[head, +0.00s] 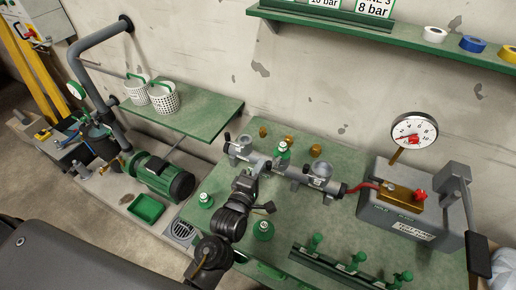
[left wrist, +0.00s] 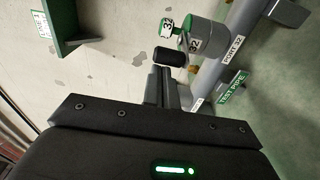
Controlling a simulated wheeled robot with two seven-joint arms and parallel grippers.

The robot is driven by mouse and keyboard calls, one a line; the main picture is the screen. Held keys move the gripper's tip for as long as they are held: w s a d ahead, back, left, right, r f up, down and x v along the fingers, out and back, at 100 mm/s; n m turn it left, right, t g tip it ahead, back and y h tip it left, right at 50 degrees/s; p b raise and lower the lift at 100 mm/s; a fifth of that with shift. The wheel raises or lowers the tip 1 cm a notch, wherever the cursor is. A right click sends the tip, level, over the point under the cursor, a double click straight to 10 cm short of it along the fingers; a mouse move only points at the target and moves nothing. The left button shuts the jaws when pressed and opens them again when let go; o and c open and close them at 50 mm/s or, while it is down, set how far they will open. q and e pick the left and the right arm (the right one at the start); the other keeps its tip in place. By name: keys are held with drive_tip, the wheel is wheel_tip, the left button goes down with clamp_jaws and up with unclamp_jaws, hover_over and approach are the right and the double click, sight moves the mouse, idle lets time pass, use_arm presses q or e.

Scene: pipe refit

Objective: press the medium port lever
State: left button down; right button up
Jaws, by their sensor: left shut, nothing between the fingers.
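The grey test pipe (head: 300,173) lies across the green bench, with short ports along it. A black cylindrical lever grip (left wrist: 169,56) sits beside that port. My left gripper (head: 259,167) is at the pipe, near the middle port. It is shut and empty, with its fingertips (left wrist: 167,76) just short of the black grip in the picture; contact cannot be told. My right gripper is out of view.
A test pump (head: 410,213) with a gauge (head: 414,131) and a long black-handled lever (head: 477,250) stands at the right. Green fittings (head: 263,229) stand on the near bench, and a rack (head: 335,262) lies at the front. A shelf (head: 390,32) overhangs behind.

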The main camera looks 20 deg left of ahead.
use_arm(q)
drive_tip(key=s+a+b, duration=0.1)
drive_tip(key=s+b, duration=0.1)
drive_tip(key=s, duration=0.9)
drive_tip(key=shift+b, duration=0.4)
drive_tip(key=shift+w, duration=0.1)
